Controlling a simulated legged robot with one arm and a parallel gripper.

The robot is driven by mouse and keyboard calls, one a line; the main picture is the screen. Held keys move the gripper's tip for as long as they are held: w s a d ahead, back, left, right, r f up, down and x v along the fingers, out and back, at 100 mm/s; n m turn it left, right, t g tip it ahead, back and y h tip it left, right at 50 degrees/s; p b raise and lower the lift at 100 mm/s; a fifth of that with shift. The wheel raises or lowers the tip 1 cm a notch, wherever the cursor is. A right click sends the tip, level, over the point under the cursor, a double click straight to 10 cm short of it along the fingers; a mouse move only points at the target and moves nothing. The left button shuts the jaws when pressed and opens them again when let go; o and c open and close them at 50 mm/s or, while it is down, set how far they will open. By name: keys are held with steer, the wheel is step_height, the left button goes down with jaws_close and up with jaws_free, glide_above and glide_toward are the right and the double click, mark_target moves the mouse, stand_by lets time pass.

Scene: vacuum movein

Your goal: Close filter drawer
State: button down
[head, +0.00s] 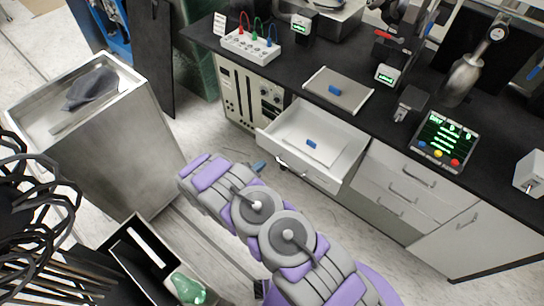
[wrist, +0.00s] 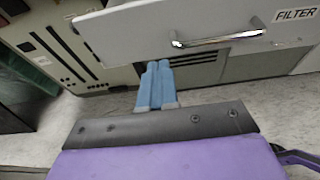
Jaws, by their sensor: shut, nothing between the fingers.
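The filter drawer (head: 335,168) is pulled out from the bench in the head view. A flat pale panel with a blue tab (head: 312,145) lies inside it. In the wrist view the drawer front (wrist: 150,28) fills the top, with a metal handle (wrist: 218,39) and a FILTER label (wrist: 295,15). My gripper (wrist: 157,68) has its blue fingers together and empty. Its tips show just below the drawer front's lower edge, left of the handle; I cannot tell whether they touch it. In the head view my gripper (head: 258,166) is mostly hidden behind my arm, near the drawer front.
The black bench top (head: 395,125) carries a tray (head: 338,90) with a blue tab and several instruments. Closed drawers (head: 405,185) stand right of the open one. A metal cart (head: 130,150) stands at left, a dark bin (head: 140,255) lower left. Some floor is clear before the bench.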

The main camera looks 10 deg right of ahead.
mark_target(277, 151)
steer(key=x, duration=0.2)
steer(key=b+x, duration=0.1)
steer(key=x, duration=0.2)
steer(key=b+x, duration=0.1)
steer(key=x, duration=0.1)
steer(key=shift+w+d+r, duration=0.25)
steer(key=shift+w+r, duration=0.05)
steer(key=shift+r, duration=0.05)
steer(key=shift+w+d, duration=0.15)
steer(key=shift+w+d+r, duration=0.1)
